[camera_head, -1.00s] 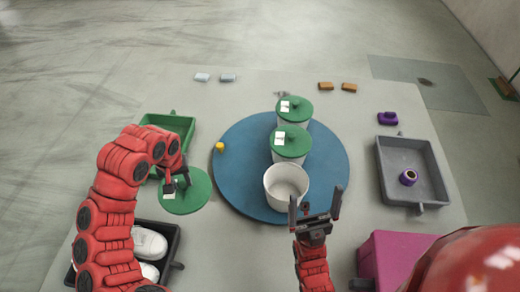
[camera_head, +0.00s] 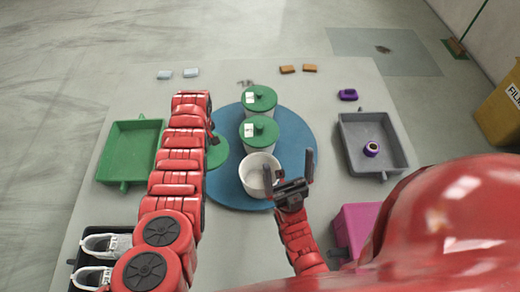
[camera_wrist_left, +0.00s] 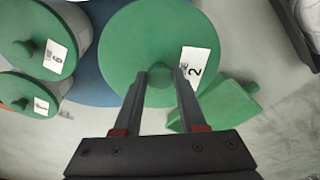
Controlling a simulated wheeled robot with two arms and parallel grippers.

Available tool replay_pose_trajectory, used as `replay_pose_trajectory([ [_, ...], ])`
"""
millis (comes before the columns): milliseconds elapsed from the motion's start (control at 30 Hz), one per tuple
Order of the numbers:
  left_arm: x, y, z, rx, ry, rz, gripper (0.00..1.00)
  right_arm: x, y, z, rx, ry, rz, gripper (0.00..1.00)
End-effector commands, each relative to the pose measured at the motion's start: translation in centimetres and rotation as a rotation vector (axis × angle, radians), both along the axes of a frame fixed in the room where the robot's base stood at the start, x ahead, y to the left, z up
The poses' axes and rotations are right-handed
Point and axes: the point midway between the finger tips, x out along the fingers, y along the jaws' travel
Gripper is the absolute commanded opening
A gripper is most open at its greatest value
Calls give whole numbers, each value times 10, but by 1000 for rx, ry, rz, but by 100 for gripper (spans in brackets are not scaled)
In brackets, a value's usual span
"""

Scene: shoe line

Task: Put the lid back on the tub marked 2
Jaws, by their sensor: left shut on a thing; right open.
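The green lid (camera_head: 217,153) shows its white label marked 2 in the left wrist view (camera_wrist_left: 145,30). My left gripper (camera_wrist_left: 160,78) is shut on the lid's knob; in the head view my left arm hides part of the lid. There the lid overlaps the left edge of the blue round mat (camera_head: 225,185). An open, empty white tub (camera_head: 258,176) stands at the mat's near side; its marking is not visible. My right gripper (camera_head: 288,172) is open and empty, at the tub's right side in the picture.
Two lidded tubs, with green lids (camera_head: 259,133) and (camera_head: 259,98), stand behind the open tub. A green tray (camera_head: 128,150) lies left, a black tray with white shoes (camera_head: 95,245) near left. A grey tray (camera_head: 350,140) and magenta box (camera_head: 352,225) lie right.

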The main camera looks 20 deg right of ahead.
Motion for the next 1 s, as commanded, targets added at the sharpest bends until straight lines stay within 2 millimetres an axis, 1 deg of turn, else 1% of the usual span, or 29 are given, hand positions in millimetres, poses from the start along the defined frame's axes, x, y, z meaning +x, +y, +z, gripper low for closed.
replay_pose_trajectory([
  [33, -4, -10, 1, -1, 6, -10, 0, 0, 0, 7, 0, 0, 0, 100],
  [167, -13, -33, -5, 0, 4, -44, 0, 0, 0, 13, 0, 0, 0, 100],
  [400, -28, -62, -10, 0, 4, -101, 0, 0, 0, 21, 0, 0, 0, 100],
  [467, -34, -74, -9, 0, 4, -126, 0, 0, 0, 26, 0, 0, 0, 100],
  [633, -38, -82, -11, -3, -1, -146, 0, 0, 0, 27, 0, 0, 0, 100],
  [700, -46, -93, -10, -1, 2, -178, 0, 0, 0, 32, 0, 0, 0, 100],
  [1000, -49, -99, -11, 0, 3, -194, 0, 0, 0, 31, 0, 0, 0, 100],
])
